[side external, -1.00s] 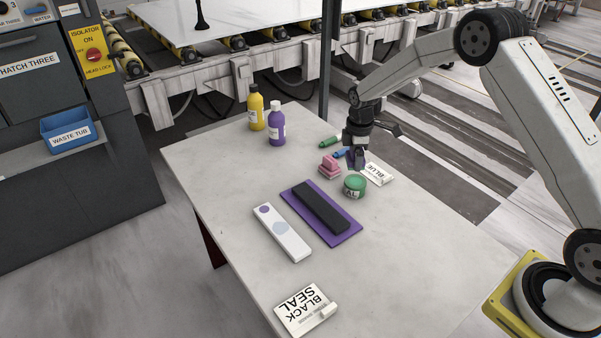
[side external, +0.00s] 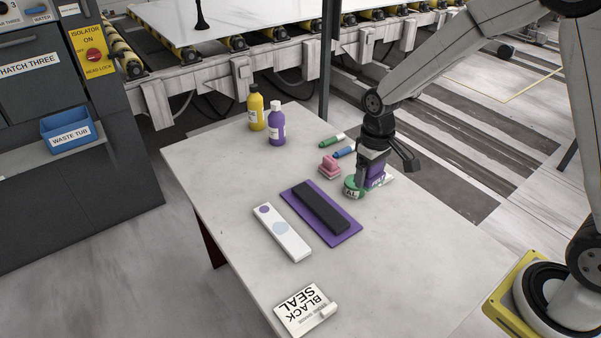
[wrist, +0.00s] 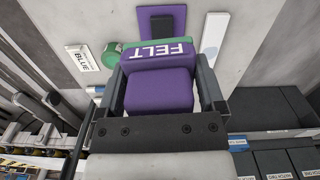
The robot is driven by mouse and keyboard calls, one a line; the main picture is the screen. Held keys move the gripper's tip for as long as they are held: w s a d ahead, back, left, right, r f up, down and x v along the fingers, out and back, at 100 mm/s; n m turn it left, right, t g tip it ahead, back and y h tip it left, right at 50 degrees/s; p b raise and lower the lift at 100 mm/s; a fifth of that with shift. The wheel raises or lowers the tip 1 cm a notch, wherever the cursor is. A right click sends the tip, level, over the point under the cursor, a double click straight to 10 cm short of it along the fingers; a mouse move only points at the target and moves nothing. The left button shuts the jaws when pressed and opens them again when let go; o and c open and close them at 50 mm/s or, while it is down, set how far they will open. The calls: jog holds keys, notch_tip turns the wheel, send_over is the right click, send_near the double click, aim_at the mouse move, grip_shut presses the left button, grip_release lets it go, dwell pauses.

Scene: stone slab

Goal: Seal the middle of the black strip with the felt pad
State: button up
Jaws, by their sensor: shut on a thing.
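The black strip (side external: 320,207) lies along a purple mat (side external: 344,238) in the middle of the slab. The wrist view shows the strip (wrist: 162,26) on the mat (wrist: 178,12) at the top. My gripper (side external: 373,176) is shut on the felt pad (side external: 376,172), a purple block with a green layer at its far edge. In the wrist view my gripper (wrist: 160,82) has its jaws on both sides of the felt pad (wrist: 158,92), with "FELT" readable. The pad is behind and right of the strip, apart from it, close to a green tin (side external: 352,190).
A white panel (side external: 292,242) with two coloured spots lies left of the mat. A BLACK SEAL packet (side external: 300,306) is in front. The slab's front right is clear.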

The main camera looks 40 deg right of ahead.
jog(key=shift+s+a+r+m, duration=0.15)
jog(key=shift+s+m, duration=0.1)
jog(key=shift+s, duration=0.1)
jog(key=shift+s+a+r+m, duration=0.1)
jog(key=shift+s+m, duration=0.15)
jog(key=shift+s, duration=0.1)
jog(key=shift+w+f, duration=0.1)
jog(key=shift+w+f, duration=0.2)
jog(key=shift+w, duration=0.2)
jog(key=w+f, duration=0.5)
jog(key=w, duration=0.1)
send_over(329, 213)
notch_tip(329, 213, down, 8)
jog(key=shift+s+f, duration=0.1)
jog(key=shift+f, duration=0.15)
jog(key=shift+f, duration=2.85)
jog(key=shift+f, duration=1.05)
